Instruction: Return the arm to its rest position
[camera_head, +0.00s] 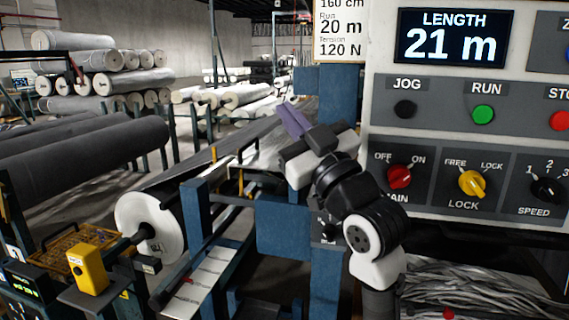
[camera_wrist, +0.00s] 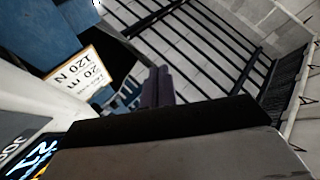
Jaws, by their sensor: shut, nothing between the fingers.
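My gripper (camera_head: 292,119) is in the middle of the head view, raised in front of a blue post, with its purple-grey fingers pointing up and to the left. The fingers are together and hold nothing. In the wrist view the shut fingers (camera_wrist: 157,87) point up, with the dark gripper body below them. My white and black arm comes up from the lower right, in front of the left edge of the control panel (camera_head: 378,120). The gripper touches nothing that I can see.
The panel has a LENGTH display (camera_head: 452,38) reading 21 m, a green RUN button (camera_head: 483,115), a red knob (camera_head: 399,176) and a yellow knob (camera_head: 471,184). A white roll (camera_head: 150,225) and a yellow box (camera_head: 88,270) stand at lower left. Fabric rolls (camera_head: 95,82) are stacked behind.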

